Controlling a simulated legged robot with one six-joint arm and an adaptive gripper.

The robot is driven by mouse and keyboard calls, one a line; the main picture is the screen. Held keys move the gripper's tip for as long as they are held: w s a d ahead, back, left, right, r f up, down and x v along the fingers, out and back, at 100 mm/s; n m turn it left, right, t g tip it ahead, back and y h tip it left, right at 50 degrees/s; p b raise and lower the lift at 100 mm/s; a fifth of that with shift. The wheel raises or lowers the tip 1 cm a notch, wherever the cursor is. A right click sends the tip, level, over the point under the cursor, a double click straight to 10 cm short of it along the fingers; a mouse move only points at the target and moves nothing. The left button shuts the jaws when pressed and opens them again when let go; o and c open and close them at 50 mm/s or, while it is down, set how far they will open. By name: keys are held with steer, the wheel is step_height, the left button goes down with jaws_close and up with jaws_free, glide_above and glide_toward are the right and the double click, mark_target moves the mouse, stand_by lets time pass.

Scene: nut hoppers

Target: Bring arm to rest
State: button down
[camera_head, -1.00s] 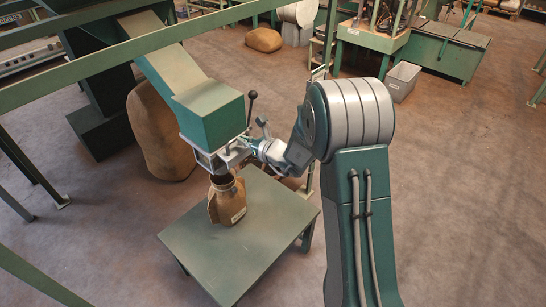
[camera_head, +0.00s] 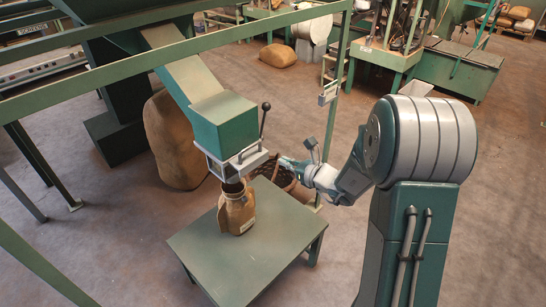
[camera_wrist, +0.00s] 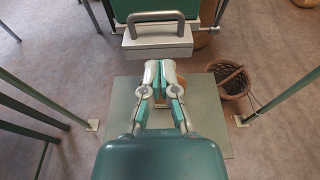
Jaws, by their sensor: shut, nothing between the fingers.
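My gripper (camera_wrist: 161,75) is shut and empty in the wrist view, with its two fingertips together. It points toward the hopper outlet and the table below. In the head view my gripper (camera_head: 285,164) is just right of the hopper's gate (camera_head: 236,161), with a visible gap to the black-knobbed lever (camera_head: 264,120). The gate's grey handle (camera_wrist: 155,17) shows ahead of the fingers in the wrist view. A brown sack (camera_head: 238,210) stands upright on the green table (camera_head: 250,262), under the outlet. The fingers mostly hide the sack in the wrist view.
A wicker basket (camera_wrist: 235,82) stands on the floor beside the table; my arm partly hides it in the head view. Green frame posts (camera_wrist: 295,92) stand at both sides. A large full sack (camera_head: 172,140) leans behind the hopper. Floor at the right is open.

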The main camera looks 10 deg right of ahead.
steer(key=s+a+r+n+g, duration=0.4)
steer(key=s+a+n+g, duration=0.1)
steer(key=s+n, duration=0.45)
steer(key=s+a+r+n+g, duration=0.45)
steer(key=s+n, duration=0.35)
steer(key=s, duration=0.2)
steer(key=s+d+r+n+t+h, duration=0.2)
steer(key=s+d+r+n+h, duration=0.1)
steer(key=s+d+n+h, duration=0.5)
steer(key=s+n, duration=0.3)
steer(key=shift+s+d+r+n+h, duration=0.15)
steer(key=shift+r+n+h, duration=0.2)
steer(key=shift+r+h, duration=0.05)
